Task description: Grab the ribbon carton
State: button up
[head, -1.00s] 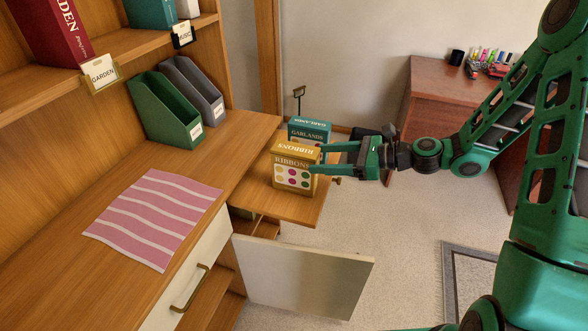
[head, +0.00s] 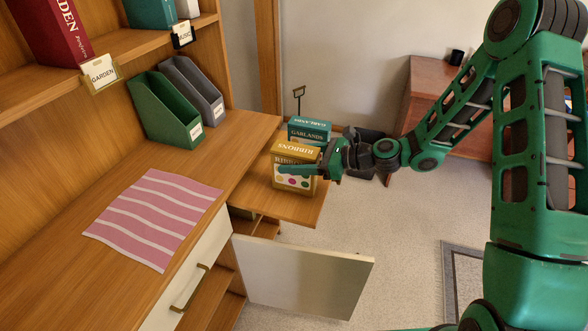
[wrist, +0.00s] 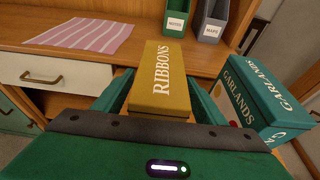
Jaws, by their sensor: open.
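The ribbon carton (head: 295,152) is a yellow box lettered RIBBONS, with coloured dots on its front. It stands upright on a wooden pull-out shelf at the right end of the desk. My gripper (head: 298,162) is open, with its fingers reaching around the carton; one green finger crosses its front face. In the wrist view the carton (wrist: 160,78) lies between the two fingers (wrist: 160,97), with a visible gap on the right side. Contact cannot be told. Part of the carton's front is hidden by my finger in the head view.
A teal GARLANDS box (head: 310,129) stands close behind the carton, and in the wrist view it (wrist: 265,100) is just right of my right finger. A cabinet door (head: 300,275) hangs open below. A striped pink cloth (head: 155,215) and file holders (head: 165,110) are on the desk.

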jog(key=shift+c, duration=0.4)
jog(key=c, duration=1.3)
jog(key=shift+r, duration=0.2)
